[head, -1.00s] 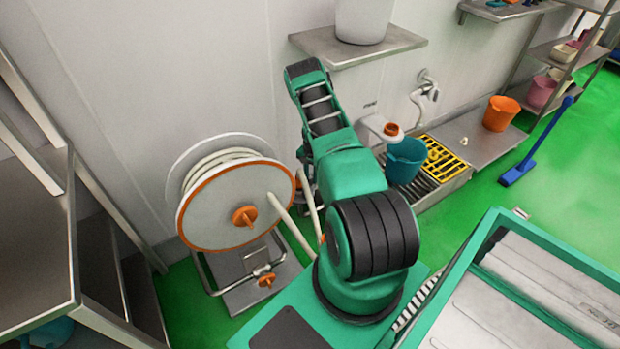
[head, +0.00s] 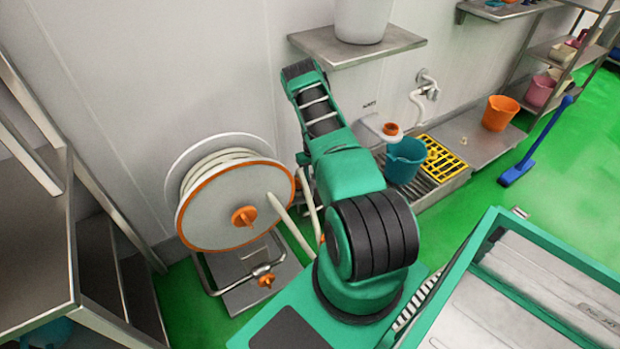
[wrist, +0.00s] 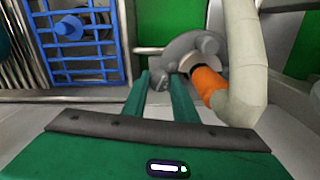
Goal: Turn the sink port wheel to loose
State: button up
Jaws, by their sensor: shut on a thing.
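In the wrist view, a grey lobed wheel (wrist: 190,52) sits at the end of an orange collar (wrist: 207,84) on a thick beige hose (wrist: 246,70). My gripper (wrist: 161,82) has its two green fingers on either side of one lobe of the wheel, and it is shut on it. Whether the wheel has turned cannot be told. In the head view my green arm hides the gripper and most of the area around the wheel.
A hose reel (head: 222,208) with orange rims stands left of my arm. A teal bucket (head: 405,160), a yellow grating (head: 440,160) and an orange bucket (head: 500,113) are on the low steel stand at right. A steel shelf (head: 400,40) hangs above. A blue grating (wrist: 75,32) shows in the wrist view.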

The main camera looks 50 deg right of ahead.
jog(key=n, duration=0.5)
jog(key=shift+w+n, duration=0.2)
jog(key=shift+n, duration=0.2)
jog(key=n, duration=0.4)
jog(key=shift+n, duration=0.7)
jog(key=shift+d, duration=0.1)
jog(key=o, duration=1)
jog(key=shift+s, duration=0.1)
jog(key=shift+o, duration=0.2)
notch_tip(320, 180, up, 11)
jog(key=shift+f, duration=0.15)
